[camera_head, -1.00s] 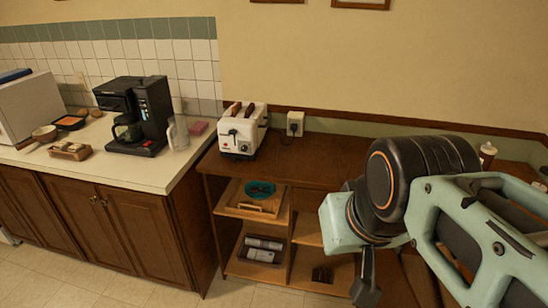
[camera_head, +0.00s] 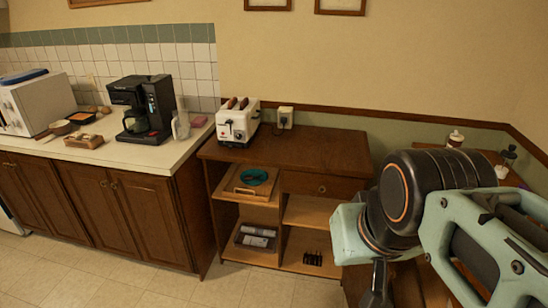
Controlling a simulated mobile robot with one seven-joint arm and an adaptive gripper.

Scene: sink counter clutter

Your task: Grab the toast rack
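My gripper (camera_head: 378,292) hangs at the bottom edge of the head view, right of that shelf and nearer to me. Only its dark upper part shows. Its fingertips are cut off, so whether it is open or shut is not visible.
A white toaster (camera_head: 238,124) with bread in its slots stands on the cabinet top. A tray with a teal bowl (camera_head: 253,177) is on the upper left shelf, and a bin of rolls (camera_head: 257,237) below. A coffee maker (camera_head: 142,107) stands on the left counter. The floor in front (camera_head: 240,288) is clear.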

